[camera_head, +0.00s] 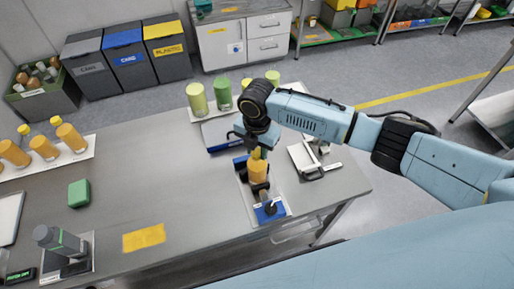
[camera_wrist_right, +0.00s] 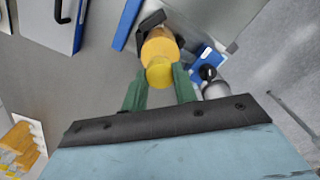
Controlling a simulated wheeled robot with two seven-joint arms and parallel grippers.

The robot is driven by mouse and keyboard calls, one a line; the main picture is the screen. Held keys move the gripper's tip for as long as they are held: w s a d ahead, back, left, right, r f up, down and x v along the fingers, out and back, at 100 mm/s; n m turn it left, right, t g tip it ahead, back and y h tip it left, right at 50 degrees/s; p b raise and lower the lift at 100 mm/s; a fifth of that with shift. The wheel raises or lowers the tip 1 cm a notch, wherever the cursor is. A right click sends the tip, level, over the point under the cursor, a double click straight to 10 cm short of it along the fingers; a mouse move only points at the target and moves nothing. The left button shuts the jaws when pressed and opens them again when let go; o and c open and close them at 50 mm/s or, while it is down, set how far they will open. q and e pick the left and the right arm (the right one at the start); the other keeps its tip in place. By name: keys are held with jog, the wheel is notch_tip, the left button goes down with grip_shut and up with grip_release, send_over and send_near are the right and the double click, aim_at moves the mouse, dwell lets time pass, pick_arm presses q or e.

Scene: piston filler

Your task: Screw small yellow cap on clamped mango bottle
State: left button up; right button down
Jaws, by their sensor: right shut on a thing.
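The mango bottle (camera_head: 258,174), filled orange, stands upright in the blue clamp (camera_head: 270,212) near the right end of the table. It also shows in the wrist view (camera_wrist_right: 157,44), with a dark jaw beside it. My right gripper (camera_head: 257,151) is above the bottle, coming down from the arm at the right. Its green fingers (camera_wrist_right: 160,84) are shut on the small yellow cap (camera_wrist_right: 159,73), which lines up with the bottle's top. Whether the threads are engaged is hidden. My left gripper is not in view.
Green bottles (camera_head: 223,93) stand on a tray behind the arm. A white device (camera_head: 313,160) is right of the clamp. Capped orange bottles (camera_head: 43,147), a green block (camera_head: 79,193), a yellow mat (camera_head: 144,237) and a grey device (camera_head: 62,243) are left. The middle table is clear.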

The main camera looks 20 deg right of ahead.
jog(key=m, duration=0.9)
jog(key=c, duration=1)
grip_release()
jog(key=n, duration=0.7)
jog(key=shift+d, duration=0.1)
jog(key=n, duration=0.7)
jog(key=shift+n, duration=0.4)
